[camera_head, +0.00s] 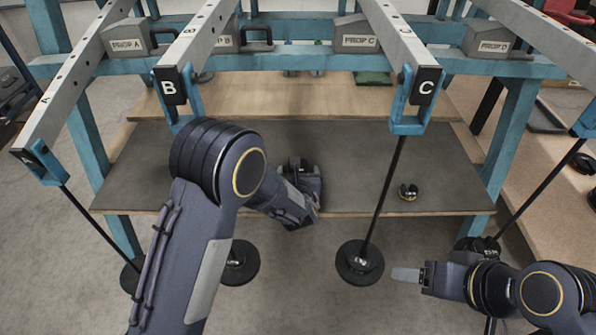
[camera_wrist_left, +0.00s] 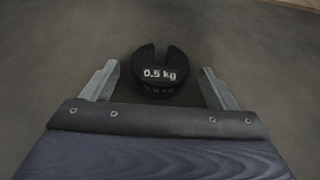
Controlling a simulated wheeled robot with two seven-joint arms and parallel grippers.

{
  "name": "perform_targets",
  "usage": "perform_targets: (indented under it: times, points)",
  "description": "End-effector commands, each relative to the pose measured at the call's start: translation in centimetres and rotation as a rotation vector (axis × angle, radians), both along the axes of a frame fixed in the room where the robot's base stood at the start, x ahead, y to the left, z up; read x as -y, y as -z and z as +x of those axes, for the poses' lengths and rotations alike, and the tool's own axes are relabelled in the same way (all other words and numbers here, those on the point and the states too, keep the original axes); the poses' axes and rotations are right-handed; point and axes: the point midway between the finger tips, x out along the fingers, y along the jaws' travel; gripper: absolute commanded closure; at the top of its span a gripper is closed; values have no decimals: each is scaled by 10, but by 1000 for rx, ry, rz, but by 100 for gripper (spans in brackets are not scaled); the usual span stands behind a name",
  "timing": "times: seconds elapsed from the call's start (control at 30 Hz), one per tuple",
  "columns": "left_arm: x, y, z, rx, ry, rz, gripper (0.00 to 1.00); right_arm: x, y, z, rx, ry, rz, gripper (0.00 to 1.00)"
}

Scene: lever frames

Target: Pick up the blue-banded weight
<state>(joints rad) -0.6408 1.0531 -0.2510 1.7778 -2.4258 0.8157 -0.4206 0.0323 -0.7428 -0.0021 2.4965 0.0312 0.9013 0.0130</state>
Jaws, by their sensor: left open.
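In the left wrist view a black slotted weight (camera_wrist_left: 158,74) marked "0.5 kg" lies flat on the dark mat, its slot facing away. I see no blue band on it. My left gripper (camera_wrist_left: 158,82) is open, with a finger on each side of the weight and gaps between. In the head view my left gripper (camera_head: 303,172) is over the mat, and my arm hides the weight.
The dark mat (camera_head: 350,170) covers the front of a wooden shelf in a blue frame. Metal beams B (camera_head: 208,35) and C (camera_head: 392,35) reach over it. A rod with black discs (camera_head: 360,262) hangs from beam C between my arms. Bare mat lies between the weights.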

Motion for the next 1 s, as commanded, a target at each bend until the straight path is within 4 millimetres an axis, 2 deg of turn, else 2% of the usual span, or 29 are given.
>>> perform_targets:
  times: [0.1,0.3,0.73,1.0]
  points:
    - [0,3,7,1,0,0,20,0,2,0,0,0,0,34]
    - [0,2,7,1,0,0,20,0,1,0,0,0,0,34]
    - [0,2,7,1,0,0,75,0,1,0,0,0,0,34]
    - [0,-1,7,5,0,-1,75,0,0,0,0,0,0,34]
